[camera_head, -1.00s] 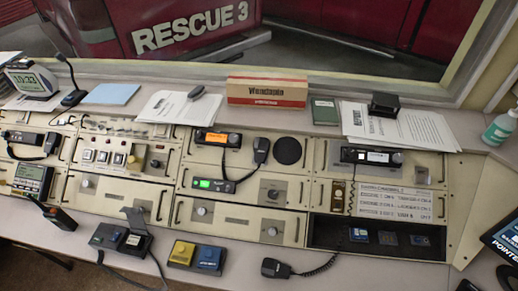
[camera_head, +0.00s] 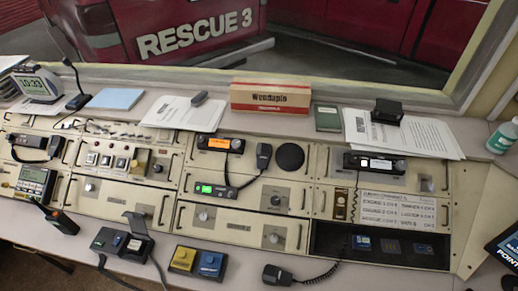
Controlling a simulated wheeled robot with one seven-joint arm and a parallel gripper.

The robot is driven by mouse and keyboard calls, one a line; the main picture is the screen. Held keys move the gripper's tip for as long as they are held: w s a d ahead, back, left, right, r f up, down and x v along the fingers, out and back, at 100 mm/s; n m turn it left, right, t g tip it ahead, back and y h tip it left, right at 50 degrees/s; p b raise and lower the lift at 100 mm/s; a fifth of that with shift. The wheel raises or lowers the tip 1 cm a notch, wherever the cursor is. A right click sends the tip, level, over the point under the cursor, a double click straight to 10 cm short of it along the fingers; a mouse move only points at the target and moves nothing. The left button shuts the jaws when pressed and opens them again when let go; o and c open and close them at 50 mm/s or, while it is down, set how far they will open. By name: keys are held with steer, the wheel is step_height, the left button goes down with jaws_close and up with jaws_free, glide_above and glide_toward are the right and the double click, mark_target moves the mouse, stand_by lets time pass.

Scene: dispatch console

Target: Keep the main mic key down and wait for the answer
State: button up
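No key can be read as the main mic key. A black desk unit (camera_head: 104,241) at the front left has small keys, one under a raised dark cover (camera_head: 136,221). Beside it are a yellow key block (camera_head: 183,258) and a blue key block (camera_head: 211,264); their lettering is too small to read. A gooseneck desk microphone (camera_head: 76,101) stands at the back left. A hand microphone (camera_head: 263,156) hangs on the console front, and another (camera_head: 277,274) lies on the front desk with a coiled cord. I cannot tell whether any key is down. My gripper is out of view.
The beige console (camera_head: 240,237) fills the middle, with lit orange (camera_head: 218,143) and green (camera_head: 204,189) displays.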

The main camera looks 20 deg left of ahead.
jaws_close()
stand_by(0.5)
steer(key=shift+w, duration=0.1)
stand_by(0.8)
